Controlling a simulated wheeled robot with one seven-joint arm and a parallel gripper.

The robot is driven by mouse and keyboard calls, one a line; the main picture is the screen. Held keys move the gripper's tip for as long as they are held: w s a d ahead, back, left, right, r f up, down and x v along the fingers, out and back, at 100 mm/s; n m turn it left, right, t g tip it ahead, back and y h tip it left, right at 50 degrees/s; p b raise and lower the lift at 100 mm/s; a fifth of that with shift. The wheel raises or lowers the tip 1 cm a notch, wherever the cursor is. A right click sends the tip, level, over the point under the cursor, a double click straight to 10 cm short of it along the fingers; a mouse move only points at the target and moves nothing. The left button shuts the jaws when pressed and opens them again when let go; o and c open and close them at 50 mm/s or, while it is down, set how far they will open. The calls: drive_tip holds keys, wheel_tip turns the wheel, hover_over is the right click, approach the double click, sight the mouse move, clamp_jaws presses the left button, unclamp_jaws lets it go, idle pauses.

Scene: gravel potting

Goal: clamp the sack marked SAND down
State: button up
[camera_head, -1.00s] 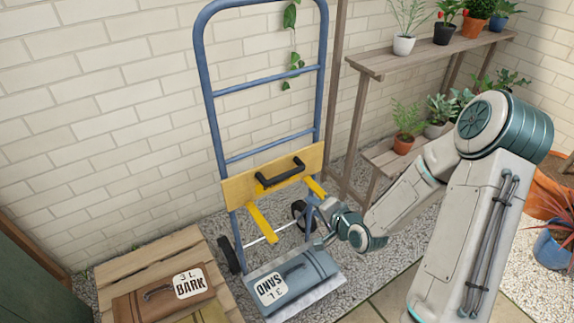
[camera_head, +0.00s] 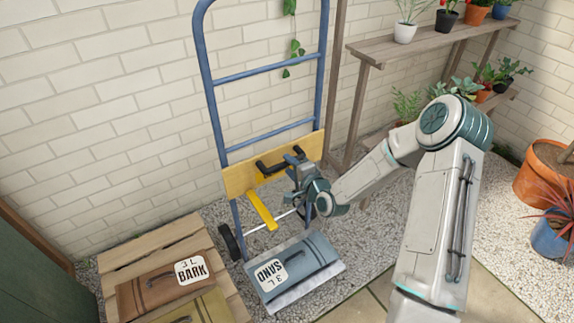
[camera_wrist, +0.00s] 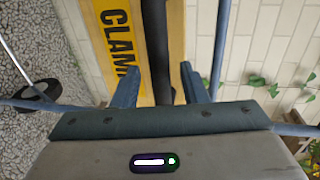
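The blue-grey sack marked SAND (camera_head: 308,262) lies on the toe plate of the blue hand truck (camera_head: 268,75). A yellow clamp board (camera_head: 238,178) with a black handle (camera_head: 270,167) crosses the truck's frame above the sack, well clear of it. My gripper (camera_head: 297,156) is at the right part of that handle. In the wrist view my open gripper (camera_wrist: 160,83) has its two blue fingers apart, with the black handle (camera_wrist: 156,40) running between them. The letters CLAM show on the yellow board (camera_wrist: 120,30); I cannot tell whether the fingers touch the handle.
A wooden pallet (camera_head: 150,243) at the lower left bears a brown BARK sack (camera_head: 150,291) and an olive sack (camera_head: 195,308). A plant shelf (camera_head: 420,42) stands to the right. Terracotta (camera_head: 540,180) and blue (camera_head: 551,238) pots stand at the far right. Gravel surrounds the truck.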

drive_tip(key=shift+x, duration=1.15)
drive_tip(key=shift+d, duration=0.1)
clamp_jaws()
